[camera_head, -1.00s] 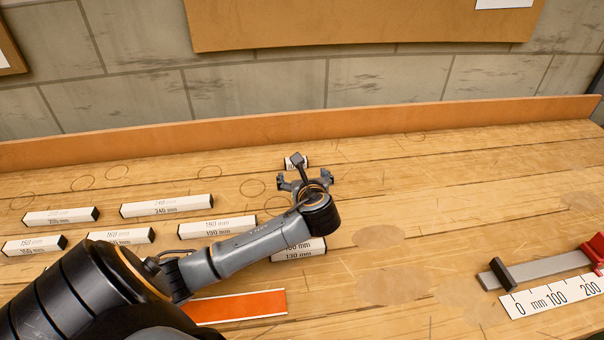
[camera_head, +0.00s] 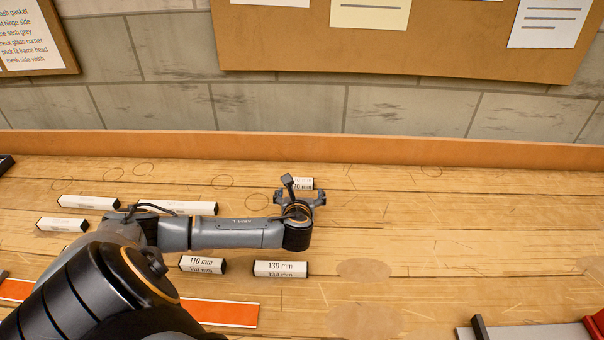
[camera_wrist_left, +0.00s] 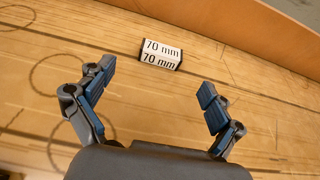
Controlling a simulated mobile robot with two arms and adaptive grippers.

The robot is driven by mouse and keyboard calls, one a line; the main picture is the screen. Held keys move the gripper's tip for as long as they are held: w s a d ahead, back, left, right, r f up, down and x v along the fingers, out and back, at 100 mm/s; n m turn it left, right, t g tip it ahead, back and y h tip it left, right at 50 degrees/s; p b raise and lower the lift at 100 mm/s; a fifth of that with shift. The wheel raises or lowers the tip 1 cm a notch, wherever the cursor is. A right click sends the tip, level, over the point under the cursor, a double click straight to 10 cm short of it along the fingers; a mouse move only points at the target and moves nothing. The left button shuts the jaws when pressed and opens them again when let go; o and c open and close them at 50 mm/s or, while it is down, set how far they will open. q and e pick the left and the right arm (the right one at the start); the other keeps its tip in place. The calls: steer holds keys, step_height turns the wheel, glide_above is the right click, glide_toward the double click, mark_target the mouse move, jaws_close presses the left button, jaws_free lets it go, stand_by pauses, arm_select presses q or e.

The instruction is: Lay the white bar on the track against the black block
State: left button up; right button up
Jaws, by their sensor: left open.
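Several white bars with black ends and mm labels lie on the bench. The 70 mm bar (camera_head: 302,183) is just beyond my left gripper (camera_head: 300,197). In the left wrist view, this bar (camera_wrist_left: 161,54) lies ahead of the open, empty fingers of my left gripper (camera_wrist_left: 155,88), not touching them. The 110 mm bar (camera_head: 202,265) and 130 mm bar (camera_head: 281,269) lie nearer; others lie left, partly behind my arm. The grey track (camera_head: 545,334) with its black block (camera_head: 479,328) is cut off at the lower right. My right gripper is out of view.
A red part (camera_head: 595,323) sits on the track's right. An orange strip (camera_head: 225,313) lies at the front left, partly behind my arm. A wooden ledge (camera_head: 450,152) runs along the back of the bench. The bench right of my gripper is clear.

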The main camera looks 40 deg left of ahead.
mark_target(303, 184)
arm_select(q)
steer(key=x, duration=0.2)
steer(key=shift+w+f, duration=0.1)
steer(key=shift+w, duration=0.2)
steer(key=shift+w+a+f, duration=0.3)
steer(key=shift+w+a, duration=0.15)
steer(key=shift+w, duration=0.05)
steer(key=x, duration=0.3)
steer(key=shift+f, duration=0.25)
steer(key=shift+w+a+f, duration=0.25)
steer(key=shift+w+a, duration=0.05)
steer(key=shift+w, duration=0.15)
steer(key=shift+c, duration=0.5)
steer(key=c, duration=1.2)
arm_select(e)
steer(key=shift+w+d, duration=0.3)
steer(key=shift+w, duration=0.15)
arm_select(q)
steer(key=shift+r, duration=0.1)
